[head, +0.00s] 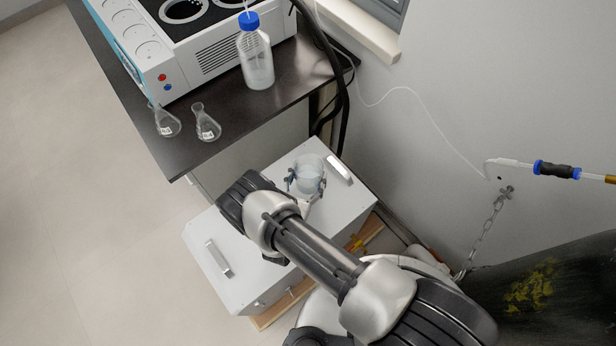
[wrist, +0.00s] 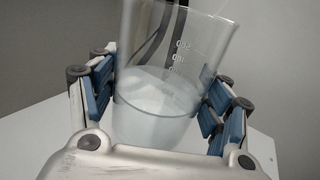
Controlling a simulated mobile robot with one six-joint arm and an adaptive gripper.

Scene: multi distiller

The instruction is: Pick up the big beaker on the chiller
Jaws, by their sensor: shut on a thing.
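The big beaker (head: 309,172) is clear glass with a pale liquid in its lower part. In the head view it is over the far part of the chiller (head: 262,262), a white box with metal handles. My gripper (head: 305,184) is around the beaker, one finger on each side. In the wrist view the beaker (wrist: 170,85) stands between the blue finger pads of my gripper (wrist: 160,100), shut on it, and looks slightly tilted. Its base is hidden by the gripper body, so I cannot tell if it touches the chiller top.
A dark bench (head: 185,140) at upper left holds two small flasks (head: 206,123), a blue-capped bottle (head: 256,58) and a white apparatus (head: 190,60). Dark hoses (head: 337,90) hang behind the bench edge. A dark cylinder (head: 560,290) with a chain is at right.

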